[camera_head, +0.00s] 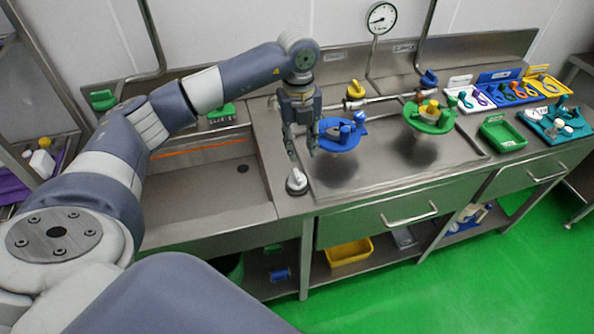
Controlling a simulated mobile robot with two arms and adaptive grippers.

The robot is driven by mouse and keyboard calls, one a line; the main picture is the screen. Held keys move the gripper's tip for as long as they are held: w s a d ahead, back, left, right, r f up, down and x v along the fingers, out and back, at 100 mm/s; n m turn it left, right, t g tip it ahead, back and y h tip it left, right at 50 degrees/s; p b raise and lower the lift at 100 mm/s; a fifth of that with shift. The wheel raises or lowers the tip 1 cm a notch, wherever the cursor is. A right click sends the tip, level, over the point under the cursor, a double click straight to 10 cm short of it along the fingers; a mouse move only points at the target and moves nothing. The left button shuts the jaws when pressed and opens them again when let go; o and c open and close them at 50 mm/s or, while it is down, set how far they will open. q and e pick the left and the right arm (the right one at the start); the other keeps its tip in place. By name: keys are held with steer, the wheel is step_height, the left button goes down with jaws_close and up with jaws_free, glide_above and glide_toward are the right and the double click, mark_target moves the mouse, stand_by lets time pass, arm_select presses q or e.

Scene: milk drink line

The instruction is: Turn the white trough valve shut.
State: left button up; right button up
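The white trough valve (297,182) sits on the steel counter's front edge, just right of the trough (215,190). It has a white handle on a round dark base. My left gripper (302,155) hangs above the valve, pointing down, with its fingers spread and nothing seen between them. The fingertips look apart from the handle. My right gripper is not in view.
A blue funnel-like fitting (340,141) stands close right of my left gripper, and a green one (430,120) stands farther right. A yellow valve (355,90) is behind. Trays of coloured tools (510,93) lie at the right end.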

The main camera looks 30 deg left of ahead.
mark_target(297, 174)
arm_select(q)
steer(key=f+p, duration=0.1)
steer(key=f, duration=0.6)
steer(key=a+f+p, duration=0.1)
steer(key=f, duration=0.2)
steer(key=shift+s+f+p, duration=0.1)
steer(key=shift+f+p, duration=0.15)
steer(key=shift+p, duration=0.1)
steer(key=shift+c, duration=0.6)
jaws_close()
